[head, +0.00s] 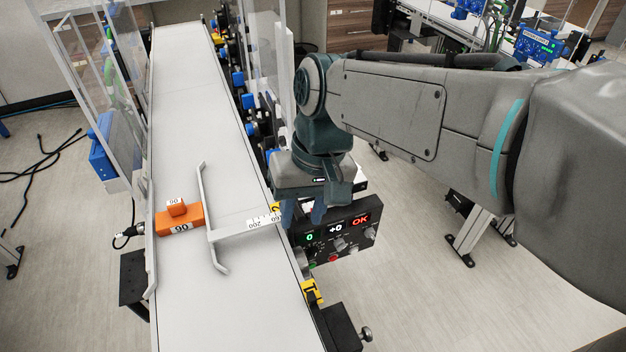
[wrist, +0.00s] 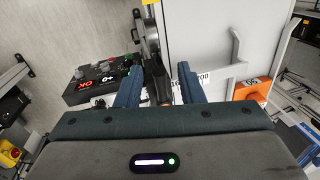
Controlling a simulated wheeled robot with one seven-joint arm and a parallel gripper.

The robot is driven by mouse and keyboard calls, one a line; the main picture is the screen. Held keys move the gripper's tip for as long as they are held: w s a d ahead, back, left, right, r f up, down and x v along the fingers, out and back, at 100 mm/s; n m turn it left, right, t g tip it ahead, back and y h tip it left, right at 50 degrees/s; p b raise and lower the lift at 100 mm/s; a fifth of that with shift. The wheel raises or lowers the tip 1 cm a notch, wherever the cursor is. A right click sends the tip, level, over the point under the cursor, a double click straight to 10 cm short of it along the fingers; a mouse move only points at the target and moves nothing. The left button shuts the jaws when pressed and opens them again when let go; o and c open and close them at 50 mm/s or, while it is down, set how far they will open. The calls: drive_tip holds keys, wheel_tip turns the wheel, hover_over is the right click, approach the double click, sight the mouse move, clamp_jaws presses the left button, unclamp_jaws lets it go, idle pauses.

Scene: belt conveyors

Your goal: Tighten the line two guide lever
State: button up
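My gripper (head: 303,212) hangs at the right side of the conveyor, beside the yellow tag marked 2 (head: 275,208). In the wrist view its two blue fingers (wrist: 157,88) are apart. A dark lever-like part (wrist: 160,86) shows between them; I cannot tell whether either finger touches it. In the head view my gripper and wrist hide this part. The grey guide rail (head: 206,205) stands over the belt, with a scale strip (head: 262,221) on its cross arm. The control box (head: 335,235) reads 0, +0 and a red OK.
The white belt (head: 195,100) carries an orange block (head: 180,220) left of the rail. A yellow tag marked 1 (head: 311,291) and a black bracket with a knob (head: 345,330) are nearer. Clear panels (head: 265,45) stand behind my gripper.

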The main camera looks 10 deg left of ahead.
wheel_tip(320, 180, up, 14)
drive_tip(key=w+d, duration=0.1)
drive_tip(key=d, duration=0.1)
drive_tip(key=shift+d+f, duration=0.2)
drive_tip(key=shift+w, duration=0.1)
